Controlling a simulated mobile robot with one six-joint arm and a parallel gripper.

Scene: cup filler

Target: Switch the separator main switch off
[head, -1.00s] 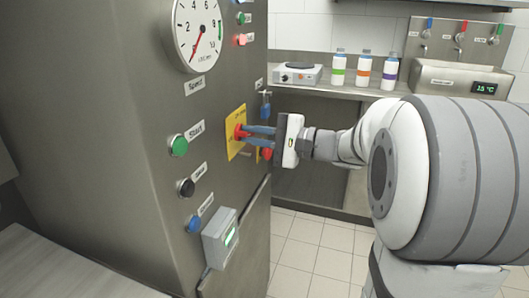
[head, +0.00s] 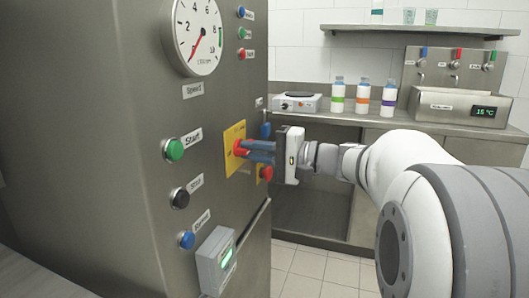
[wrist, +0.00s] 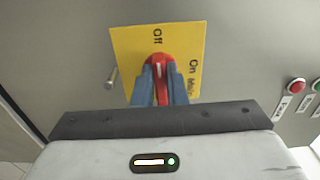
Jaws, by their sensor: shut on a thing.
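The main switch is a red rotary knob (wrist: 158,62) on a yellow plate (wrist: 128,45) with "Off" and "On" marks. In the wrist view its white line points up, toward "Off". In the head view the red knob (head: 238,148) shows on the yellow plate (head: 234,133) on the cabinet's right-hand face. My gripper (head: 247,150) is shut on the knob, with its blue fingers on either side of it. In the wrist view the gripper (wrist: 158,88) covers the knob's lower part.
The steel cabinet (head: 120,120) carries a dial gauge (head: 198,36), coloured buttons and a small grey box (head: 215,260) below. Another red knob (head: 266,173) sits close under my gripper. A counter with bottles (head: 363,95) stands behind.

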